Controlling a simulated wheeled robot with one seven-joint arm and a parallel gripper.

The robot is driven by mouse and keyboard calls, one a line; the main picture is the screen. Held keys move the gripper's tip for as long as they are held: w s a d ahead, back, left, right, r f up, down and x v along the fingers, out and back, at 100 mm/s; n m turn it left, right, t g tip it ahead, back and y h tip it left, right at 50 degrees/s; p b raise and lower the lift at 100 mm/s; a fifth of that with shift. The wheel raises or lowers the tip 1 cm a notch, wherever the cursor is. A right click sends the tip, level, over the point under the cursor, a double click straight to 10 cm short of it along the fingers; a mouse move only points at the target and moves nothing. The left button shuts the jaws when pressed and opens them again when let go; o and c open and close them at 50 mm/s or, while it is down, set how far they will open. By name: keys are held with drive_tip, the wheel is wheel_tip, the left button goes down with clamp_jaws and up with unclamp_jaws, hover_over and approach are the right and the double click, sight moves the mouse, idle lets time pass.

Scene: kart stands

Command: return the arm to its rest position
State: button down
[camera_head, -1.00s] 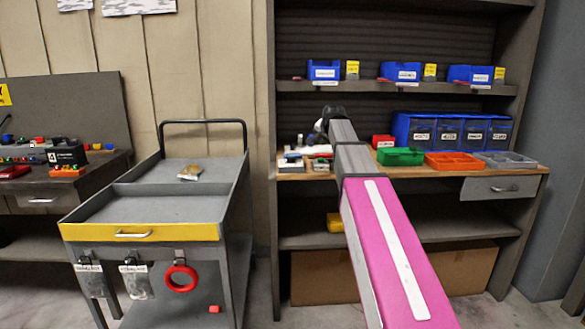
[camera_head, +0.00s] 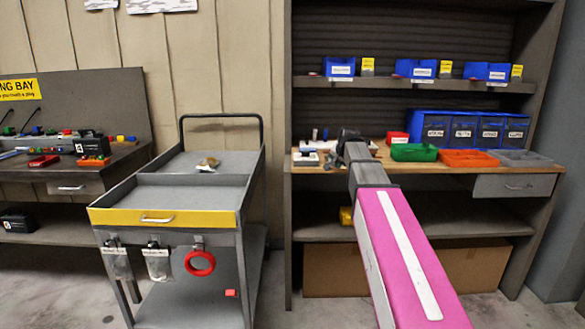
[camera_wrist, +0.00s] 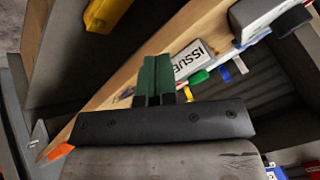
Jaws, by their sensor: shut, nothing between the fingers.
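My gripper (camera_head: 349,136) shows small and dark at the far end of my pink and grey arm. It is over the wooden worktop (camera_head: 300,170) of the shelf unit, left of the red bin (camera_head: 397,139). In the wrist view my gripper's fingers (camera_wrist: 156,78) lie side by side, shut and empty, with dark green faces. My arm reaches forward and hides part of the worktop and lower shelf.
Green (camera_head: 414,152) and orange (camera_head: 469,158) trays stand right of my arm, before a blue bin row (camera_head: 470,131). A yellow bin (camera_head: 346,216) is on the lower shelf.

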drive_tip(key=s+f+n+g, duration=0.6)
drive_tip(key=s+f+g, duration=0.1)
drive_tip(key=s+f, duration=2.6)
drive_tip(key=shift+a+f+n+g+h, duration=0.15)
drive_tip(key=shift+f+n+g+h, duration=0.2)
drive_tip(key=shift+f, duration=0.35)
